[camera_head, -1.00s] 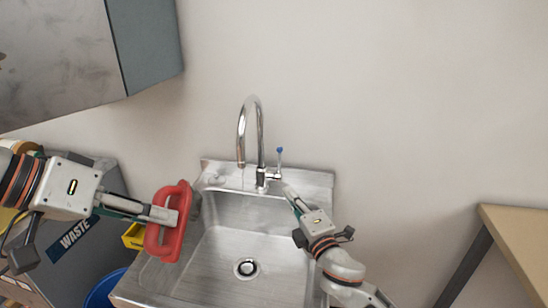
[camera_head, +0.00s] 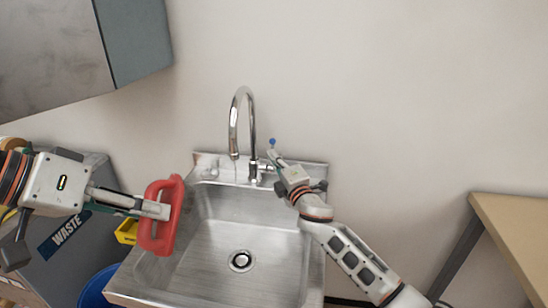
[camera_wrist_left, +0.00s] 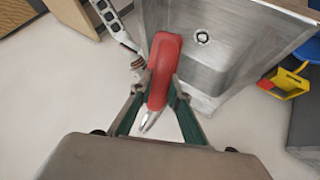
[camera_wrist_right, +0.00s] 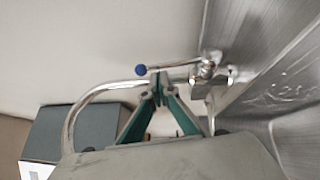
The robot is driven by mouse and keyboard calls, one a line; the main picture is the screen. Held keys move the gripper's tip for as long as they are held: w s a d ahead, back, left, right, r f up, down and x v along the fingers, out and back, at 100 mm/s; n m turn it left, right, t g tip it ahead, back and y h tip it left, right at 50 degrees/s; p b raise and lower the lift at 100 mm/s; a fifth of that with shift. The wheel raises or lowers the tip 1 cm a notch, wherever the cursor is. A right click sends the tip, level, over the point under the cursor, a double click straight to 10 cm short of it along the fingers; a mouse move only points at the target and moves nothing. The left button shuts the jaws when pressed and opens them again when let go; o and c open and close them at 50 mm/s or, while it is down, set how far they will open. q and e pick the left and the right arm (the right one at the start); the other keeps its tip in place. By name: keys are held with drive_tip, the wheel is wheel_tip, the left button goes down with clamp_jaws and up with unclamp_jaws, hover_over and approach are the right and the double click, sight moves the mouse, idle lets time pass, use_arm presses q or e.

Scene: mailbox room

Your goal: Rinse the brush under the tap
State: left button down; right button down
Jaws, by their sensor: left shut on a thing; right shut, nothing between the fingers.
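The red brush (camera_head: 150,240) is held in my left gripper (camera_head: 165,208), over the left rim of the sink. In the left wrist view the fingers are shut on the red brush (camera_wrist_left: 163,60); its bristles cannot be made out. The chrome tap (camera_head: 251,120) arches up at the back of the sink, its spout right of the brush. Its lever has a blue knob (camera_head: 272,142). My right gripper (camera_head: 272,157) is shut and empty, its tips close by the lever. In the right wrist view the knob (camera_wrist_right: 141,70) is just beyond the fingertips; contact is unclear.
The steel sink (camera_head: 210,250) has an empty basin with a drain (camera_head: 241,261). A grey waste bin (camera_head: 62,240), a yellow container (camera_head: 127,232) and a blue bin (camera_head: 95,290) are at left. A wooden table (camera_head: 515,225) is at right. A grey cabinet (camera_head: 135,40) hangs upper left.

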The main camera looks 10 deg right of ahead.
drive_tip(key=shift+w+d, duration=0.15)
drive_tip(key=shift+w, duration=0.05)
use_arm(q)
drive_tip(key=shift+r, duration=0.3)
use_arm(e)
drive_tip(key=shift+w+d+r, duration=0.2)
drive_tip(key=shift+w+r, duration=0.05)
drive_tip(key=shift+w, duration=0.2)
drive_tip(key=shift+w+d+r, duration=0.2)
drive_tip(key=shift+w, duration=0.25)
use_arm(q)
drive_tip(key=shift+s, duration=0.1)
use_arm(e)
drive_tip(key=shift+d+r, duration=0.1)
use_arm(q)
drive_tip(key=shift+a, duration=0.1)
